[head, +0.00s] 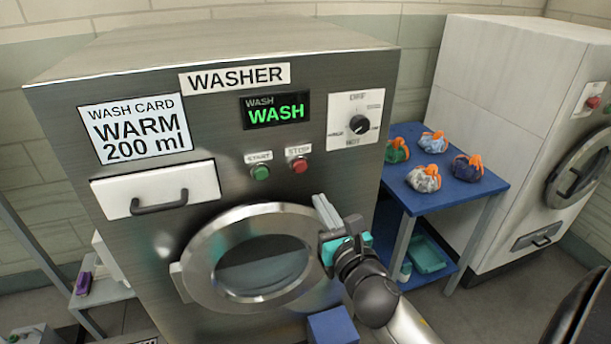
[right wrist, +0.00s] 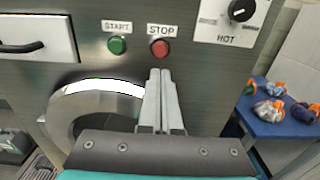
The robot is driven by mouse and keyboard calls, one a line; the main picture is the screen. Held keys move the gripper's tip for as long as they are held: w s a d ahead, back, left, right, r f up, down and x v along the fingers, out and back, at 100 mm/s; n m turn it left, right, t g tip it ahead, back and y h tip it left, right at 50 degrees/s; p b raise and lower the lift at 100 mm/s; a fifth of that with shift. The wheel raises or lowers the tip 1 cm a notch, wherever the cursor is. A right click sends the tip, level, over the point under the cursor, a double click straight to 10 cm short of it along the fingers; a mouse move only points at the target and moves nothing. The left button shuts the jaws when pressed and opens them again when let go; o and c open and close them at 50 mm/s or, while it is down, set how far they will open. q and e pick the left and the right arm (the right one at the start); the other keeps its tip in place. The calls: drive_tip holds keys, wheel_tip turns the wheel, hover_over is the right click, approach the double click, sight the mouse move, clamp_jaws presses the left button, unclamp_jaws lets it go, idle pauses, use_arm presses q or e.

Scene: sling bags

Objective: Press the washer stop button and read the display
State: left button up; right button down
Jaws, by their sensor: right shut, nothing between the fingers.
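The steel washer (head: 230,70) has a dark display (head: 276,110) that reads "WASH" in green, with a smaller "WASH" above it. The red stop button (head: 299,165) sits right of the green start button (head: 260,173), below the display. In the right wrist view the stop button (right wrist: 160,47) is just above my fingertips. My right gripper (head: 322,205) is shut and empty, below and slightly right of the stop button; its fingers (right wrist: 160,85) point up toward it, apart from it in the picture. My left gripper is not in view.
The round washer door (head: 205,262) is closed, below the buttons. A wash card (head: 136,127) reads "WARM 200 ml". A dial (head: 358,124) is at the right. A blue table (head: 408,198) with several tied bags stands right, beside a white machine (head: 500,120).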

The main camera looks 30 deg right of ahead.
sight(301, 168)
drive_tip(key=x, duration=1)
drive_tip(key=shift+w+a, duration=0.1)
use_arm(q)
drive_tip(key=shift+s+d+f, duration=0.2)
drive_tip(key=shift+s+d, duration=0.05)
use_arm(e)
drive_tip(key=shift+w, duration=0.1)
